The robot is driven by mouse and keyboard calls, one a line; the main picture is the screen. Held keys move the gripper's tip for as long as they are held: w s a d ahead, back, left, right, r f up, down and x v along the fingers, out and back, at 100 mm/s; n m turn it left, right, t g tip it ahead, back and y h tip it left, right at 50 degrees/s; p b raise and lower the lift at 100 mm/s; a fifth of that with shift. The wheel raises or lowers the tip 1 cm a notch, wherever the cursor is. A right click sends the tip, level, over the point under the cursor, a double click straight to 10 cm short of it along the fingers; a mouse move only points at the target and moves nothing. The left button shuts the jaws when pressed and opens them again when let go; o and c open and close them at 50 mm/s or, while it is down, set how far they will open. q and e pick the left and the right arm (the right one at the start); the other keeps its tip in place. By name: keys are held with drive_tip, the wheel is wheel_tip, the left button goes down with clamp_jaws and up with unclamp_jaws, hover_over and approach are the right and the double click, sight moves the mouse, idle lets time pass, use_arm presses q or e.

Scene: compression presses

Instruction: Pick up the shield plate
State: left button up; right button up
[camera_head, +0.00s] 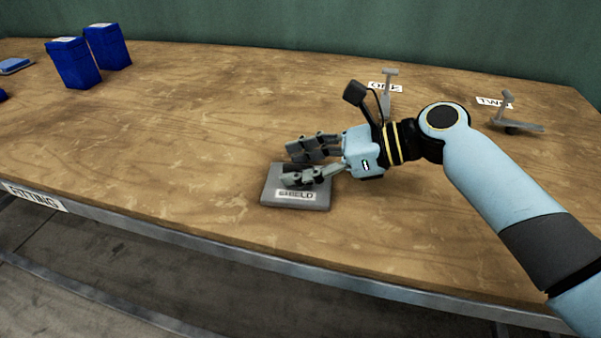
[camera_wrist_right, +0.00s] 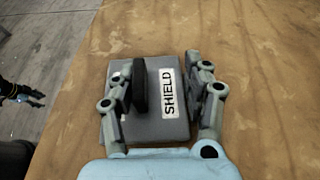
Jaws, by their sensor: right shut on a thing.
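The shield plate (camera_head: 297,202) is a flat grey plate with a white SHIELD label, near the front edge of the wooden table. My right gripper (camera_head: 296,164) is over it, with one finger to each side of the plate's upper part. In the right wrist view the plate (camera_wrist_right: 158,130) lies beneath the fingers, and a dark upright grip (camera_wrist_right: 140,88) stands on it close to the left finger. My left gripper is not in the head view.
Two dark blue boxes (camera_head: 73,64) (camera_head: 108,47) stand at the back left. Two small grey lever stands (camera_head: 388,93) (camera_head: 508,118) with labels are at the back right. A FITTING label (camera_head: 37,197) is on the front edge. The table's middle left is clear.

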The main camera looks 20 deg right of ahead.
clamp_jaws()
